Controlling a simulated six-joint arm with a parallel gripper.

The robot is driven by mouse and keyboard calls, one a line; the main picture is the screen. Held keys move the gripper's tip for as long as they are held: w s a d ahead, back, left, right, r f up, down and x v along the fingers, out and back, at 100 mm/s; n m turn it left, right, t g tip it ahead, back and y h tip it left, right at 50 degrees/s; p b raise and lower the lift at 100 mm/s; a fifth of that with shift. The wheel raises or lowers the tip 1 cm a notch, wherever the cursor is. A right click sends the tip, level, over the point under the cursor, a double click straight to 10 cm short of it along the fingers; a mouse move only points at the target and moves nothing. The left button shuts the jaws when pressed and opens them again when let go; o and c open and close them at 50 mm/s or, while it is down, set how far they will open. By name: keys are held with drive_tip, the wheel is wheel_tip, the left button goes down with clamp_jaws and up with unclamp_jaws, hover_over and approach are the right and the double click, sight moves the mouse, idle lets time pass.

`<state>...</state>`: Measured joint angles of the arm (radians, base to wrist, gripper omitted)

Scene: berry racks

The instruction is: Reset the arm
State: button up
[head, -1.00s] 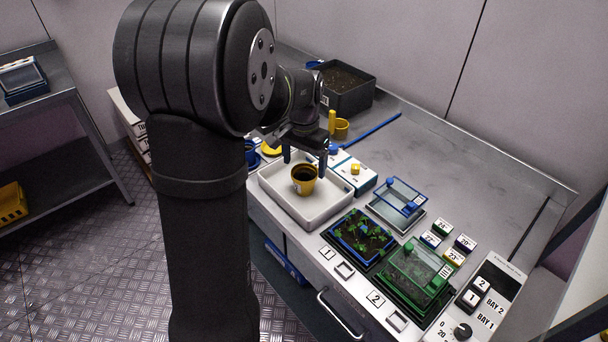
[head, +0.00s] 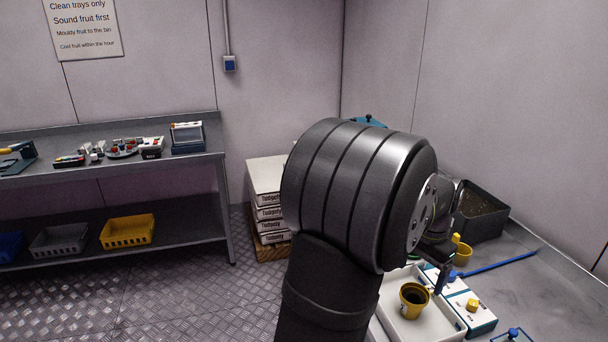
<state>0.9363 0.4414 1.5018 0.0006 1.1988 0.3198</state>
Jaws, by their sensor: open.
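My arm stands large in the middle right of the head view. My gripper (head: 438,276) points down just beyond the yellow pot, over the white tray; one finger shows, and the other is hidden behind my arm. The gripper is open and holds nothing that I can see. The yellow pot (head: 407,308) stands upright in the white tray (head: 440,333), with dark stuff inside. My arm hides part of the tray's left side.
A dark soil bin (head: 480,226) and a yellow cup (head: 463,254) stand behind on the bench. A blue rod (head: 500,264) lies to the right. White boxes (head: 268,178) are stacked left of my arm. A side table (head: 110,165) stands at the left, with a yellow basket (head: 127,231) below.

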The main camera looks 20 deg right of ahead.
sight(412, 301)
wheel_tip(412, 301, down, 10)
drive_tip(key=shift+f, duration=0.15)
wheel_tip(412, 301, up, 3)
drive_tip(key=shift+r, duration=0.6)
drive_tip(key=o, duration=0.4)
